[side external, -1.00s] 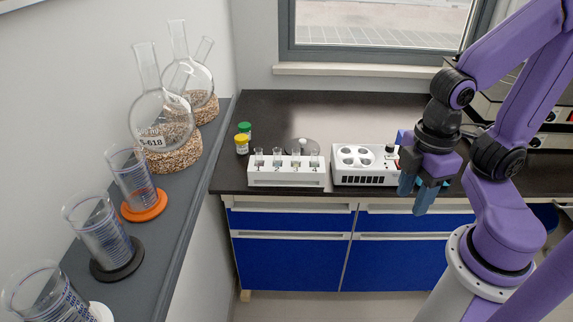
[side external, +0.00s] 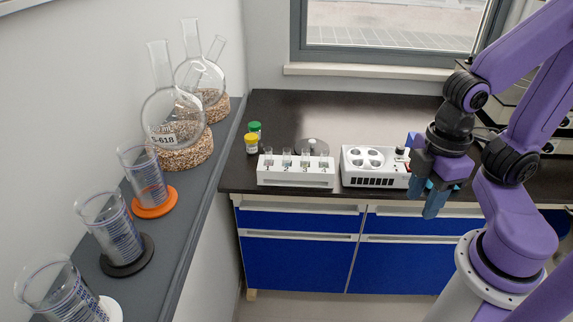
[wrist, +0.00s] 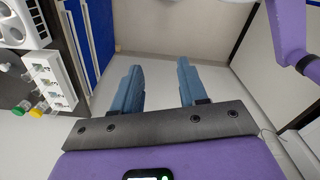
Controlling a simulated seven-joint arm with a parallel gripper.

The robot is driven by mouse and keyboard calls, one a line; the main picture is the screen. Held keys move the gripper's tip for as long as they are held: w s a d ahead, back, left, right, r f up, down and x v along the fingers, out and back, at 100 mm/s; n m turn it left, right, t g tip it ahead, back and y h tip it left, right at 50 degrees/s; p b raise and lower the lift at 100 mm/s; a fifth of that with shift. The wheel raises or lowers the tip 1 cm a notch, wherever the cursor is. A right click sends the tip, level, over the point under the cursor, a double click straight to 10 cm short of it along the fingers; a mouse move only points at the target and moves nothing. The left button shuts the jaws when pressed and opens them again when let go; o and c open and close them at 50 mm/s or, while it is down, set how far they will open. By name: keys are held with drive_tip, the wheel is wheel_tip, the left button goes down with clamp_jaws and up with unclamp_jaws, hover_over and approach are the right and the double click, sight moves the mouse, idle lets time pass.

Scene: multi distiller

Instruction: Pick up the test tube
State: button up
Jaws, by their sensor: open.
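Several glass test tubes (side external: 287,154) stand upright in a white numbered rack (side external: 295,181) on the dark bench; only their upper ends show clearly. The rack also shows at the left of the wrist view (wrist: 72,93), with the tubes (wrist: 42,83) in it. My gripper (side external: 424,203) is in front of the bench's front edge, well to the right of the rack, with its blue fingers pointing down. In the wrist view my gripper (wrist: 158,66) is open, with nothing between its fingers.
A white device with round wells (side external: 374,180) stands between the rack and my gripper. Flasks (side external: 173,118) and beakers (side external: 110,228) line the left shelf. The bench behind the rack is mostly clear.

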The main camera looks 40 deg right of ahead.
drive_tip(key=shift+o, duration=1.3)
